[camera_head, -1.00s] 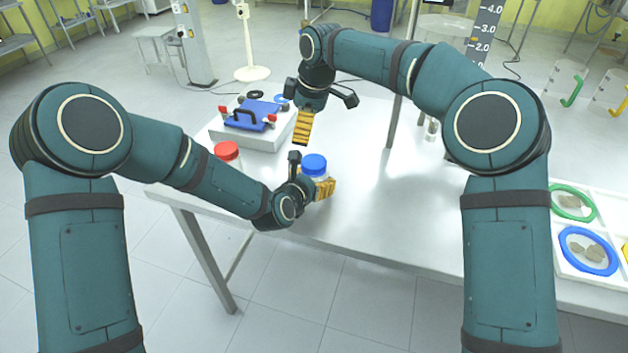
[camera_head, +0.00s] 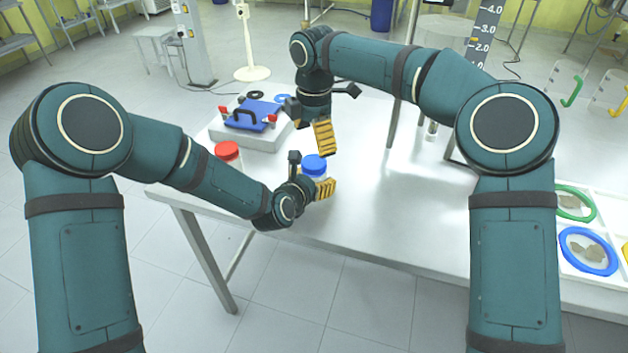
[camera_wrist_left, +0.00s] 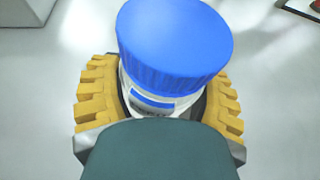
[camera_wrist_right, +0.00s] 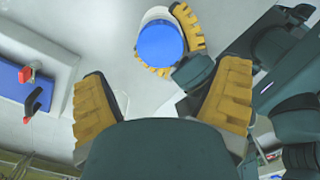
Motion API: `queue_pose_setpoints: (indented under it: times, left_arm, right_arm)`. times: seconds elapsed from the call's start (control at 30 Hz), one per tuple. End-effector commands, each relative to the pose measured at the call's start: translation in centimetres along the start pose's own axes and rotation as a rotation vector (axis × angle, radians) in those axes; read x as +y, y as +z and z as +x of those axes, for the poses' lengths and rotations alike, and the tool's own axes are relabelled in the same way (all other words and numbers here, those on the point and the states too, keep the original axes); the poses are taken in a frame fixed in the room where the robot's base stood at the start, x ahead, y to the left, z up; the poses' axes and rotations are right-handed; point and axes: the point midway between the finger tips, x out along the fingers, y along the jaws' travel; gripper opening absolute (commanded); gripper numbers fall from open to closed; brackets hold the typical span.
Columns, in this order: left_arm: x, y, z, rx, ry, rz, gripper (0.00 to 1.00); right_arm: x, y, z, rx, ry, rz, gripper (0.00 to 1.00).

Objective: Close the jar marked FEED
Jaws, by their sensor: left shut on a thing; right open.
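A jar with a blue lid (camera_head: 314,165) stands on the white table near its front edge. In the left wrist view the blue lid (camera_wrist_left: 175,40) sits on the jar's mouth; I cannot tell how tight it is. A blue-marked label (camera_wrist_left: 152,103) shows below it, with its writing unreadable. My left gripper (camera_head: 311,182) is shut around the jar's body, below the lid. My right gripper (camera_head: 323,138) is open and empty, pointing down above and behind the jar. In the right wrist view the blue lid (camera_wrist_right: 160,44) lies beyond the open fingers.
A red-lidded jar (camera_head: 228,151) stands to the left on the table. Behind it is a white box with a blue plate (camera_head: 252,115) and black handle. A white tray (camera_head: 577,231) with green and blue rings is at the right. The table's middle right is clear.

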Motion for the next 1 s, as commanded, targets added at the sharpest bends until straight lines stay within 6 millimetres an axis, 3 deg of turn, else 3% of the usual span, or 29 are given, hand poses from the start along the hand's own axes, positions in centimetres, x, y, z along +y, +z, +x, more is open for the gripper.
queue_pose_setpoints:
  times: [0.4,0.87,1.0]
  left_arm:
    - [0.0,0.1,0.0,-0.001,0.000,0.000,0.00]
    - [0.0,0.1,0.0,-0.001,0.000,0.000,0.00]
    - [0.0,0.1,0.0,-0.002,0.000,0.000,0.00]
  right_arm:
    - [0.0,0.0,5.8,0.001,-0.001,0.001,0.89]
    - [0.0,0.0,6.8,0.001,0.001,0.001,0.89]
    - [0.0,0.0,6.8,0.001,0.001,0.001,0.42]
